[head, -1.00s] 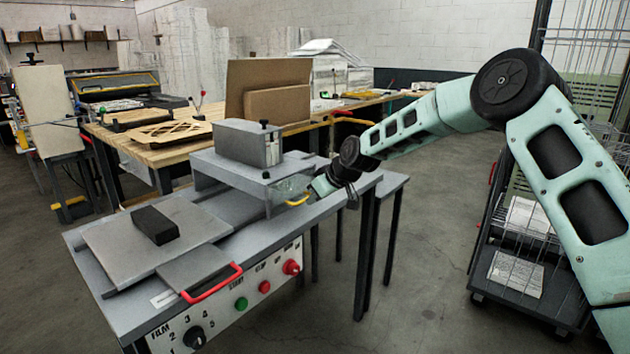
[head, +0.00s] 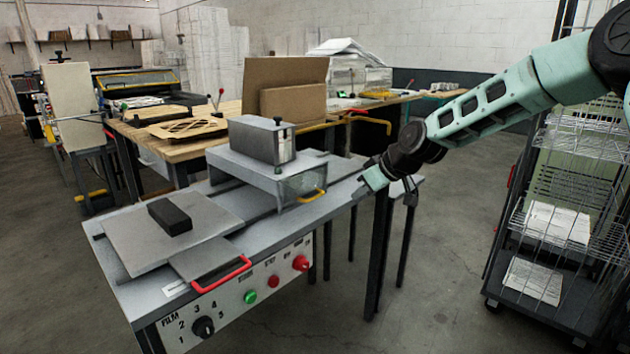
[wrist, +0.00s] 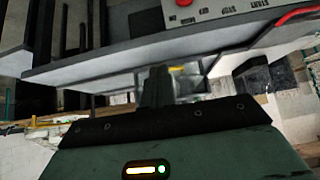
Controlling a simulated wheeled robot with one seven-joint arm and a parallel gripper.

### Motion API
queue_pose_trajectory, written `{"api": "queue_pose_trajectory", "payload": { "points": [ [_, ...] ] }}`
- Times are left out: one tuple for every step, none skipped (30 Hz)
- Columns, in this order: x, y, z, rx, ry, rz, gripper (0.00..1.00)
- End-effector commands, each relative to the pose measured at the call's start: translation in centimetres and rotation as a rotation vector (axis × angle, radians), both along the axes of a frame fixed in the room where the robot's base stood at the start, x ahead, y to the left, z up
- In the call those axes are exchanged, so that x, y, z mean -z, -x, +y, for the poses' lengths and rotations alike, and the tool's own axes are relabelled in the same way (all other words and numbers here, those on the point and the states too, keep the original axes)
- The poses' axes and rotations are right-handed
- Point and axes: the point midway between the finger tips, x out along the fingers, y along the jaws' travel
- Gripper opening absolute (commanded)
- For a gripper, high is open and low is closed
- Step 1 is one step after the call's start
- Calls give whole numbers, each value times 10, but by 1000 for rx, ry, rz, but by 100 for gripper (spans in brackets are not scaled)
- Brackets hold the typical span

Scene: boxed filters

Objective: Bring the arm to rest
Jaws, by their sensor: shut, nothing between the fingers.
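My arm reaches in from the right in the head view. My gripper (head: 368,184) is over the right end of the grey machine table (head: 345,192), to the right of the yellow handle (head: 313,195). The fingers are small and partly hidden there. In the wrist view my gripper (wrist: 157,72) shows as dark fingers close together, with nothing between them. The machine's edge (wrist: 130,57) crosses that view above them. Whether the fingers touch the table cannot be told.
The machine carries a dark block (head: 170,216), a red handle (head: 222,276) and a grey box (head: 262,140). A wire cart (head: 545,270) with paper stacks stands at the right. Open floor (head: 440,270) lies between machine and cart.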

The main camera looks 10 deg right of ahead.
Motion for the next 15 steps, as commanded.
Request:
{"api": "queue_pose_trajectory", "payload": {
  "points": [
    [-1,4,6,-9,3,6,0],
    [-1,9,12,-16,7,15,0],
    [-2,17,22,-29,12,31,0],
    [-2,25,31,-40,20,46,0],
    [-2,36,42,-54,29,65,0],
    [-3,53,58,-73,43,95,0],
    [-3,69,71,-86,55,122,0],
    [-4,86,83,-101,70,150,0],
    [-4,111,99,-118,93,190,0],
    [-5,131,109,-128,110,218,0],
    [-6,152,118,-136,129,248,0],
    [-7,180,128,-144,154,285,0],
    [-8,201,133,-146,174,312,0],
    [-9,222,138,-149,195,339,0],
    [-10,251,141,-146,222,374,0]
  ]
}}
